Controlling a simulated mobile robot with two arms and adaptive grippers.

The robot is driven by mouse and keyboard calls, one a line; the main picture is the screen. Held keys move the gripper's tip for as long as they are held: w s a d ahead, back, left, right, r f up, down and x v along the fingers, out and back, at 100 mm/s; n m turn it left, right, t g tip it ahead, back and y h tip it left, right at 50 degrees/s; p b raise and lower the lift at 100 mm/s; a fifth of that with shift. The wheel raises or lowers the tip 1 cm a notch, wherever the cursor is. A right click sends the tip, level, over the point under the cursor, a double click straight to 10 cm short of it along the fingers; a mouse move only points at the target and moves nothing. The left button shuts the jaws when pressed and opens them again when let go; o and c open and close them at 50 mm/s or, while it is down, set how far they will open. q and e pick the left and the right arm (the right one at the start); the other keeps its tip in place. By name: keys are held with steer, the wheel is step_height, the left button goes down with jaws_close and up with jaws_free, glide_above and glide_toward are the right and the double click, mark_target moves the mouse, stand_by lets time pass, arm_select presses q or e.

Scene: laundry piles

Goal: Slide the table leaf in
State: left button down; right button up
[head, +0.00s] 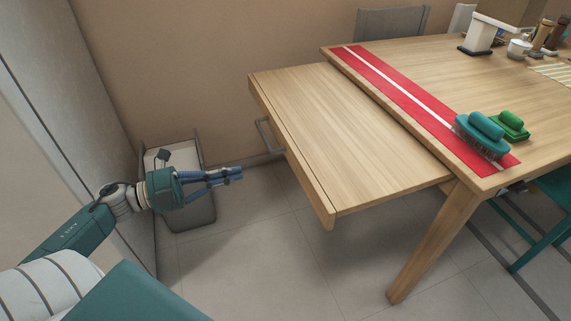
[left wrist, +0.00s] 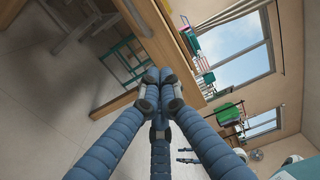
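The table leaf (head: 340,125) is a light wood panel standing out from the left end of the wooden table (head: 420,65), a little below its top. A grey bar handle (head: 264,136) sits on the leaf's outer front edge. My left gripper (head: 236,174) is left of the leaf, apart from the handle and the edge. Its blue fingers are drawn together at the tips with nothing seen between them; the left wrist view shows the same (left wrist: 158,85). Small blue fingers, apparently my right gripper (left wrist: 188,155), show far off there, too small to judge.
A red runner (head: 400,90) with a white stripe lies along the table's end. A grey bin (head: 190,205) stands by the wall behind my left gripper. The floor before the leaf is clear.

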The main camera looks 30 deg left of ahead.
arm_select(q)
steer(key=b, duration=0.1)
glide_toward(291, 159)
steer(key=x, duration=0.5)
steer(key=shift+w+d+b, duration=0.25)
steer(key=shift+w+b, duration=0.05)
steer(key=shift+b, duration=0.1)
steer(key=shift+w+d, duration=0.45)
steer(key=shift+w, duration=0.05)
arm_select(e)
steer(key=shift+w+a+r+t+y, duration=0.1)
steer(key=shift+w+a+t, duration=0.25)
steer(key=shift+w, duration=0.6)
steer(key=shift+w+a+f+t+y, duration=0.15)
steer(key=shift+w+t, duration=0.3)
steer(key=shift+w, duration=0.45)
steer(key=shift+w+a+r+t+y, duration=0.15)
steer(key=shift+w+a+t, duration=0.2)
steer(key=shift+w, duration=0.6)
